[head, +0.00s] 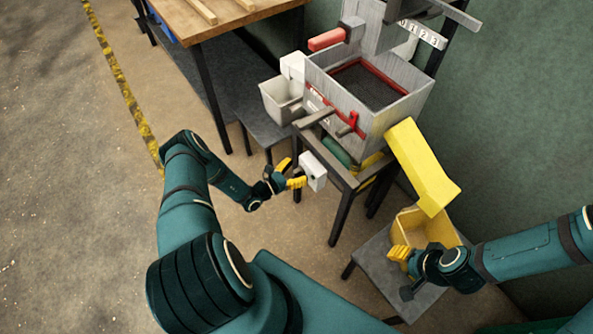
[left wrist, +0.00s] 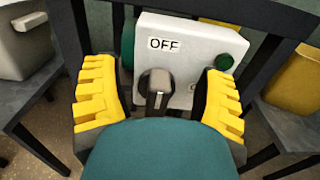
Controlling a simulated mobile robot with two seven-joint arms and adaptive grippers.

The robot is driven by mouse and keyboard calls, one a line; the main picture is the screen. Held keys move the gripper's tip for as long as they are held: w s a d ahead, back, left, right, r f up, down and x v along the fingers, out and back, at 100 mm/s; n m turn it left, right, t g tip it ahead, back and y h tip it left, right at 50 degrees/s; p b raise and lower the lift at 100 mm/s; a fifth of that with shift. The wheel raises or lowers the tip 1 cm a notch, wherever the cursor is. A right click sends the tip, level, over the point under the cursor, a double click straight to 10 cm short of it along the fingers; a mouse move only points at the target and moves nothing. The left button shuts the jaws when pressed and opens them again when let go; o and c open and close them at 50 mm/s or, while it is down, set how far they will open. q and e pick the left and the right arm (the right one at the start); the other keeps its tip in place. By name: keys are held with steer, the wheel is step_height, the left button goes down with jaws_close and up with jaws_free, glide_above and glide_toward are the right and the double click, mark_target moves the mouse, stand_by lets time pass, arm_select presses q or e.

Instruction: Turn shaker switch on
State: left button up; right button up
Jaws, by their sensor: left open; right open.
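The shaker (head: 345,100) is a grey box-shaped machine with red trim on a dark stand. Its white switch box (head: 314,172) is at the front of the stand. In the left wrist view the switch box (left wrist: 195,50) has an "OFF" label, a green round button at its right and a dark grey switch lever (left wrist: 156,88). My left gripper (head: 291,174) is open close in front of the box, its yellow fingers either side of the lever; contact cannot be told. My right gripper (head: 401,254) is open by the yellow bin (head: 440,226).
A yellow chute (head: 425,170) slopes from the shaker towards the yellow bin, which stands on a low grey table (head: 365,270). A pale bin (head: 281,101) stands left of the shaker. A wooden-topped table (head: 225,18) is at the back. The floor at left is clear.

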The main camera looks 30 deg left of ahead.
arm_select(q)
jaws_close()
